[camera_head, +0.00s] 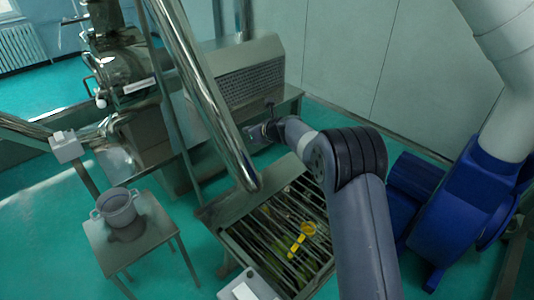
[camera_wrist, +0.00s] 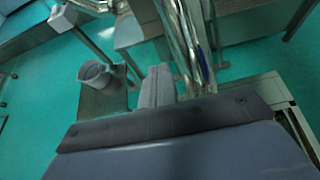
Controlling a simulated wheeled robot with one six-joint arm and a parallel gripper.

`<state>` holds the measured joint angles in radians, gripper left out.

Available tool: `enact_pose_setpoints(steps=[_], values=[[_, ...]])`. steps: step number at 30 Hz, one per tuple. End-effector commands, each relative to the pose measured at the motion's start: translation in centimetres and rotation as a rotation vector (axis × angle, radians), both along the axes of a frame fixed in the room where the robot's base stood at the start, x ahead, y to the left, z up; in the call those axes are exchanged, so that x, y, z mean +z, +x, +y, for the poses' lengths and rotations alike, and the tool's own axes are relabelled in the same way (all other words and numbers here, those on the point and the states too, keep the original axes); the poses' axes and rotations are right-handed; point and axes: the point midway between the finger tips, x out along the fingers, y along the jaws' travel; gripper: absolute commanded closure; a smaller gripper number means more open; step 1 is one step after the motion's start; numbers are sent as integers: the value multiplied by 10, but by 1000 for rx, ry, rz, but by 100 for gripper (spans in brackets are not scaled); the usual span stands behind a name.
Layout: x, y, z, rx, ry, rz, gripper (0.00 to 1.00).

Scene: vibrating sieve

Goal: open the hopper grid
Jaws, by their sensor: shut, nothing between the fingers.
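The hopper grid (camera_head: 262,246), a row of dark parallel bars, lies flat across the top of the metal hopper in the lower middle of the head view. A yellow object (camera_head: 301,238) shows at the grid; I cannot tell whether it is on or under the bars. My gripper (camera_head: 258,132) is shut and empty, beyond the grid's far edge and apart from it. My arm hides the grid's right side in the head view. In the wrist view, part of the hopper frame with its bars (camera_wrist: 297,125) shows at the right edge.
A shiny steel tube (camera_head: 205,95) slants down to the hopper's far end. A metal machine with a perforated panel (camera_head: 250,82) stands behind my gripper. A small table with a grey pot (camera_head: 117,208) is at left. A blue motor (camera_head: 465,205) stands at right.

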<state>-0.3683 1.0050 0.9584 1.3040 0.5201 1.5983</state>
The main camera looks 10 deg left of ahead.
Motion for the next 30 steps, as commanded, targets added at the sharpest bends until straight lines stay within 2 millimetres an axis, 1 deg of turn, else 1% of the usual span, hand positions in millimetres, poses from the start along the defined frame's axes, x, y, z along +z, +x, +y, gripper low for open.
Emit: enact_pose_setpoints(steps=[1, 3, 5, 12, 18, 24, 30], values=[[-13, 0, -4, -1, 0, 0, 100], [-20, -1, -8, -1, 0, 0, 100], [-19, -7, -18, -2, -1, -1, 100], [-27, -33, -53, -3, 1, -1, 100], [-31, -51, -76, -2, -1, -1, 100], [-32, -58, -86, 0, 0, 0, 100], [-32, -59, -87, 0, -1, -1, 100]])
